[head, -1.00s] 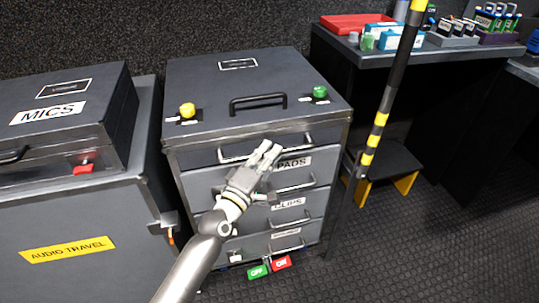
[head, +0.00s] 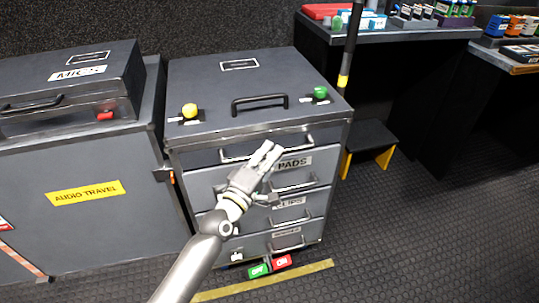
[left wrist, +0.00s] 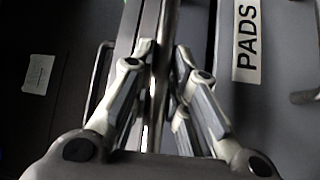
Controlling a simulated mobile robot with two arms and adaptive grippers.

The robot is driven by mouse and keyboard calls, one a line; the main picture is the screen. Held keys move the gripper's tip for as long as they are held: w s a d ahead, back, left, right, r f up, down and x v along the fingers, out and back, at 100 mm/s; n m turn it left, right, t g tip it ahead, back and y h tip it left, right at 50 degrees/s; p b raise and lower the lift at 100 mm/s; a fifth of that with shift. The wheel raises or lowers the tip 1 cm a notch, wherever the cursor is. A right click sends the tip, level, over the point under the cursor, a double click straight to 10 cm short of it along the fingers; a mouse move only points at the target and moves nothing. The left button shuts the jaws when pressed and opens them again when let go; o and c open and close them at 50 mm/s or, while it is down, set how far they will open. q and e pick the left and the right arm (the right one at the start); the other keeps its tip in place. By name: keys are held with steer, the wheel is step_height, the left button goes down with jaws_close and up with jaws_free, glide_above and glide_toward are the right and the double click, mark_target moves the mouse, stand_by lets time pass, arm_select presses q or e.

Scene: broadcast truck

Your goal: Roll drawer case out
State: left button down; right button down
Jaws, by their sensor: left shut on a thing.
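The drawer case (head: 205,152) is a dark grey cabinet with drawers labelled PADS, CLIPS and a third label too small to read. It stands upright on the floor in the middle of the head view. My left gripper (head: 270,150) is at its upper front, shut on the metal bar handle (head: 235,158) above the PADS label. The left wrist view shows the handle bar (left wrist: 163,60) between the fingers (left wrist: 158,85). A green OFF pedal (head: 259,270) and a red ON pedal (head: 282,262) show at the case's foot. My right gripper is not in view.
The audio travel case (head: 100,235) stands left of the drawer case, with a MICS case (head: 120,72) on top. A step stool (head: 370,145) and bench (head: 410,42) stand at right. A yellow floor strip (head: 300,280) lies before the drawer case. Floor at right is open.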

arm_select(q)
steer(key=shift+s+d, duration=0.15)
steer(key=shift+s, duration=0.1)
steer(key=shift+r, duration=0.1)
steer(key=c, duration=1.4)
jaws_free()
steer(key=shift+d, duration=0.1)
steer(key=v, duration=1.2)
